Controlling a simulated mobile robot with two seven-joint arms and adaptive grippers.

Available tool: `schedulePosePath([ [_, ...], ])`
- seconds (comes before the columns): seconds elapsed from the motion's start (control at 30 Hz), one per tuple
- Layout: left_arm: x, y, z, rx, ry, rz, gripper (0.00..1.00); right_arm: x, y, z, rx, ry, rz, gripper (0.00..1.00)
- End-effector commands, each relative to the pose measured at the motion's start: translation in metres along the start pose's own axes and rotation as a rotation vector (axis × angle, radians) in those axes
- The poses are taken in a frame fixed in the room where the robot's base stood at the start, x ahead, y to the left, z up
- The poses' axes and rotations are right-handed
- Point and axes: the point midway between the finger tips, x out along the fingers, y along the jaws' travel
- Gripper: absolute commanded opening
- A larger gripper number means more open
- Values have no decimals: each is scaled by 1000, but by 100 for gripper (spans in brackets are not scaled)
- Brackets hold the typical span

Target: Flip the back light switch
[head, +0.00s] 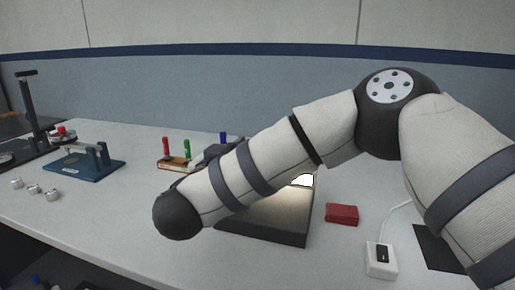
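A white switch box (381,268) with a black rocker (382,254) sits on the table at the lower right, and a white cable runs from its back. I cannot tell which way the rocker is set. A dark flat housing (265,225) lies in the middle, with a bright lit patch (303,180) at its back right, partly hidden by my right arm. My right arm comes in from the right and crosses above the housing. I cannot make out its gripper. My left gripper is not in view.
A red block (342,214) lies behind the switch box, and a black mat (440,248) lies to its right. A wooden holder (175,164) with coloured pegs, a blue fixture (84,165) and several small silver parts (33,188) are at the left. The front-left table is clear.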

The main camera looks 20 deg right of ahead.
Motion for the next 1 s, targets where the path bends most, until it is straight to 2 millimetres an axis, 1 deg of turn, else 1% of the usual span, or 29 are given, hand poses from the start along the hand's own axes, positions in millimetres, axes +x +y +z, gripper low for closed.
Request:
schedulePosePath([
  [0.07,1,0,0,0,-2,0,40,3,0,1,0,-1,1,0],
  [0.17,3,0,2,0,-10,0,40,17,1,3,0,-3,3,0],
  [0.57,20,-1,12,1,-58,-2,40,103,1,6,-1,-5,3,0],
  [0.63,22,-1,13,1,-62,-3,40,105,0,19,-5,-7,-1,0],
  [0.73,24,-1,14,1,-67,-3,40,108,0,31,-4,-4,0,0],
  [0.83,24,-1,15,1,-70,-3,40,109,0,37,-2,-2,0,0],
  [1.0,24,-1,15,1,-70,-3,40,110,0,39,0,1,-1,0],
])
